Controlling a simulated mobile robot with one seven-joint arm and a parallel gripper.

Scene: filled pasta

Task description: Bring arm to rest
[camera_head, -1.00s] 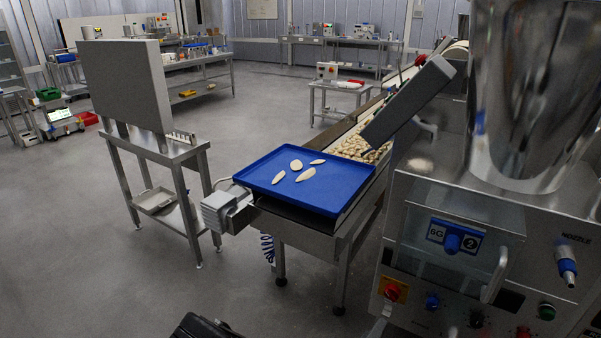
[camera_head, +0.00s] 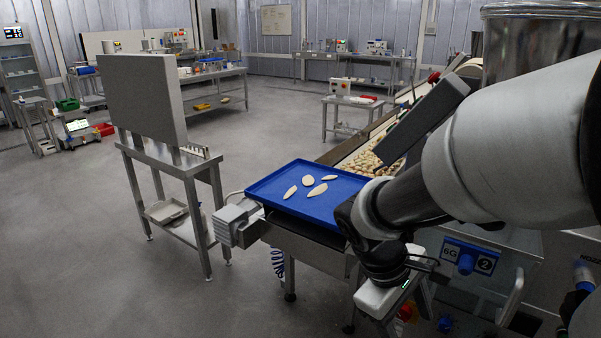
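My arm reaches in from the right edge of the head camera view, bent down at a dark wrist joint. My gripper (camera_head: 385,296) hangs at the lower end of the wrist, beside the front right corner of the blue tray. Its fingers are not clearly visible, so I cannot tell whether it is open or shut. The blue tray (camera_head: 270,188) lies on the end of the conveyor, with several pale pasta pieces (camera_head: 308,181) on it. My arm covers the tray's right corner and part of the machine.
A conveyor (camera_head: 350,152) with many pasta pieces runs back behind the tray. A steel machine with a hopper (camera_head: 520,45) stands at the right, behind my arm. A steel stand with a grey panel (camera_head: 142,97) is on the left. The floor (camera_head: 90,250) at lower left is clear.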

